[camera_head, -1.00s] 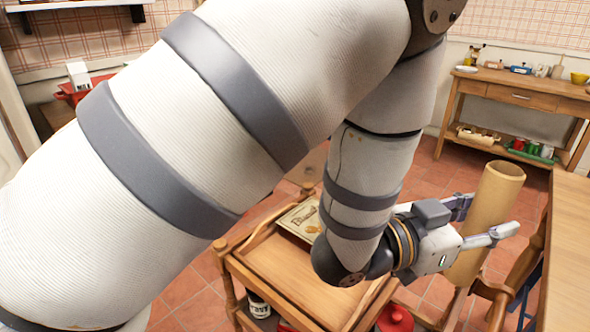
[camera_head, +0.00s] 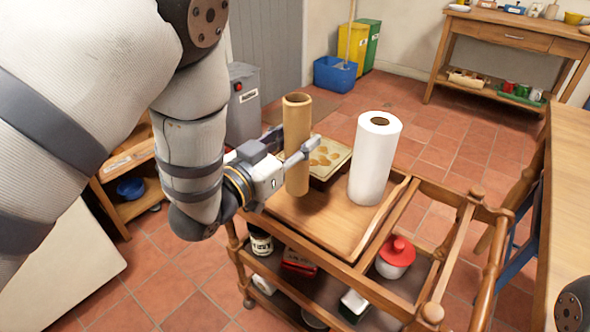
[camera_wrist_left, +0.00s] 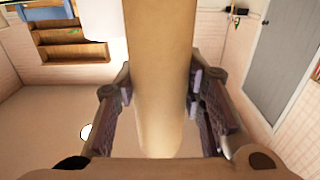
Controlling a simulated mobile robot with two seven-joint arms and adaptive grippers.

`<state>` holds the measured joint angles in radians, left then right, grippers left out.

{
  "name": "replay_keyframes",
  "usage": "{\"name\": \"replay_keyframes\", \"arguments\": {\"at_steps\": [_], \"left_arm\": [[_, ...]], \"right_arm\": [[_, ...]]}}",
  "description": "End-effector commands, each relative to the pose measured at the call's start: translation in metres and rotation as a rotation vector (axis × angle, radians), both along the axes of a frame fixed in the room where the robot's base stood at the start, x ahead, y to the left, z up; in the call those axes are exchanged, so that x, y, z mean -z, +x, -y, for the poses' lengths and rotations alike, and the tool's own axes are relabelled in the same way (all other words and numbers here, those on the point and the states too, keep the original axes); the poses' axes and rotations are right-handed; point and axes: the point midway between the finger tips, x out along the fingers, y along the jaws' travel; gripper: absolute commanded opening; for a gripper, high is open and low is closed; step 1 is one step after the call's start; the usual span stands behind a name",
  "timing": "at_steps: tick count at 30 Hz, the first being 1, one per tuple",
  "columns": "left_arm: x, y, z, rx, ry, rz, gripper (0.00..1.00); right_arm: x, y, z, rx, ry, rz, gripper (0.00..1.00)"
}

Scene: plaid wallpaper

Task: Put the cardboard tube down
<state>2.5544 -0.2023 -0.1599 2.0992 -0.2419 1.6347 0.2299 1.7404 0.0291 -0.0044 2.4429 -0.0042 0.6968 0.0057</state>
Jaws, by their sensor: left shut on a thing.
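The cardboard tube (camera_head: 297,145) is brown, hollow and upright in the head view. My left gripper (camera_head: 295,158) is shut on it, with a finger on either side. In the left wrist view the tube (camera_wrist_left: 160,80) runs down between the two fingers of the gripper (camera_wrist_left: 160,92). The tube is over the left part of the wooden trolley's top tray (camera_head: 300,215); I cannot tell whether its lower end touches the tray. My right gripper is not in view.
A white paper roll (camera_head: 375,158) stands upright on the tray, right of the tube. A patterned tin or box (camera_head: 328,155) lies behind the tube. A red-lidded pot (camera_head: 397,255) is on the lower shelf. A wooden table (camera_head: 572,190) is at the right. Bare tray shows between tube and roll.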

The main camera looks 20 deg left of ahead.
Motion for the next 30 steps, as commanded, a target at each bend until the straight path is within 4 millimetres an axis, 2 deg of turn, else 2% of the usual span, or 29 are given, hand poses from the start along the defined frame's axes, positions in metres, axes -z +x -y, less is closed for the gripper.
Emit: {"name": "replay_keyframes", "arguments": {"at_steps": [1, 3, 10, 15, 25, 26, 28, 30], "left_arm": [[0.023, 0.007, -0.003, 0.002, 0.001, -0.014, 0.11], [0.036, 0.018, -0.008, 0.002, 0.0, -0.012, 0.11], [0.055, 0.035, -0.017, 0.001, 0.0, -0.008, 0.11], [0.085, 0.035, -0.017, 0.001, -0.001, -0.01, 0.11], [0.086, 0.035, -0.017, 0.001, -0.001, -0.006, 0.11], [0.086, 0.035, -0.016, 0.001, -0.001, -0.006, 0.38], [0.085, 0.035, -0.016, 0.001, -0.001, -0.006, 0.54], [0.085, 0.035, -0.016, 0.001, 0.0, -0.005, 0.56]], "right_arm": [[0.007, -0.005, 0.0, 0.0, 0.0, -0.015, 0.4], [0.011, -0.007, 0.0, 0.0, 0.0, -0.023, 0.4], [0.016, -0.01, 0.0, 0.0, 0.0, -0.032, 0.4], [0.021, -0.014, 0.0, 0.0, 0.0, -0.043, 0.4], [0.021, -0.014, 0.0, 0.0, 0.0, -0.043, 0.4], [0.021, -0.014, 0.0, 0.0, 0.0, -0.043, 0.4], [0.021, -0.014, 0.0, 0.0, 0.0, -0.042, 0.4], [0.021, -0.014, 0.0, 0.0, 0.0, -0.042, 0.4]]}}
